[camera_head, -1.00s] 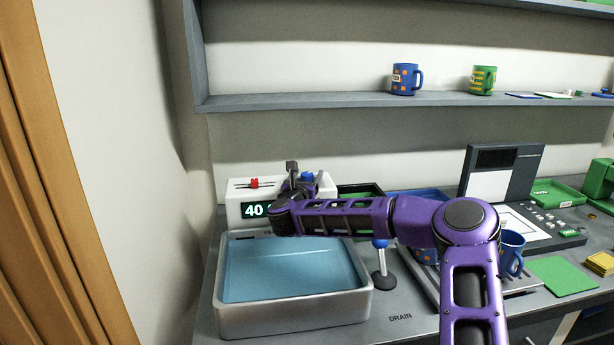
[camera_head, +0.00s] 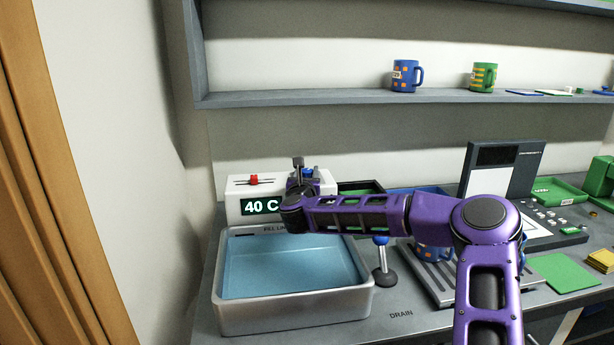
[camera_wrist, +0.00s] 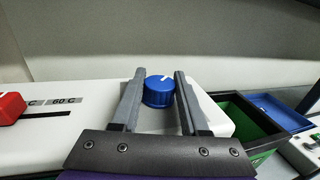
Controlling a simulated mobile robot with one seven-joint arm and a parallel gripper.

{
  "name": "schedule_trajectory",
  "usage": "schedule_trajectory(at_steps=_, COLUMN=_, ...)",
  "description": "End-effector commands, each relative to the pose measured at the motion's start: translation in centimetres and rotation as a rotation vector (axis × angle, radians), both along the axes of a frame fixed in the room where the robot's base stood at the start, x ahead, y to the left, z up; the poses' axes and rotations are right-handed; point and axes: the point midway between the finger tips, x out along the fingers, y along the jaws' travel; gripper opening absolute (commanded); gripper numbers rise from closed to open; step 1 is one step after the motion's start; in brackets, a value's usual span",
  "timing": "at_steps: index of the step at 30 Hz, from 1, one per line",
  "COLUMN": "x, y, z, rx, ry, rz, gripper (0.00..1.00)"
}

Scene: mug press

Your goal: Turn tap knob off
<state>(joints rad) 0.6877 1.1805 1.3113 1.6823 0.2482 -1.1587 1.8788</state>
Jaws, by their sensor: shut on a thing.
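In the head view my gripper and wrist hide most of the knob. The unit's display (camera_head: 260,207) reads 40 C. The basin (camera_head: 295,312) in front holds blue water.
A red slider (camera_head: 254,180) sits on the unit's top left. A plunger-like post with a blue top (camera_head: 380,240) stands right of the basin. Dark and green trays (camera_wrist: 245,120) lie right of the unit. Mugs (camera_head: 406,76) stand on the shelf above.

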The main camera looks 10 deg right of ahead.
Motion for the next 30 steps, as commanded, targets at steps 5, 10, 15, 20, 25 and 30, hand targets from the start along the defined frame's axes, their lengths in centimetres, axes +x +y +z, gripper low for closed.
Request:
schedule_trajectory(at_steps=5, x=-0.06, y=-0.34, z=-0.42, rx=-0.001, ry=-0.002, rz=0.130, gripper=0.00)
schedule_trajectory(at_steps=10, x=-0.05, y=-0.30, z=-0.38, rx=0.000, ry=-0.001, rz=0.266, gripper=0.00)
schedule_trajectory(at_steps=15, x=-0.01, y=-0.31, z=-0.21, rx=0.003, ry=-0.002, rz=0.384, gripper=0.00)
schedule_trajectory(at_steps=20, x=0.01, y=-0.24, z=-0.09, rx=0.003, ry=-0.001, rz=0.470, gripper=0.00)
schedule_trajectory(at_steps=25, x=0.00, y=-0.12, z=-0.01, rx=0.002, ry=0.000, rz=0.529, gripper=0.00)
schedule_trajectory(at_steps=30, x=0.02, y=-0.13, z=-0.02, rx=0.002, ry=0.000, rz=0.554, gripper=0.00)
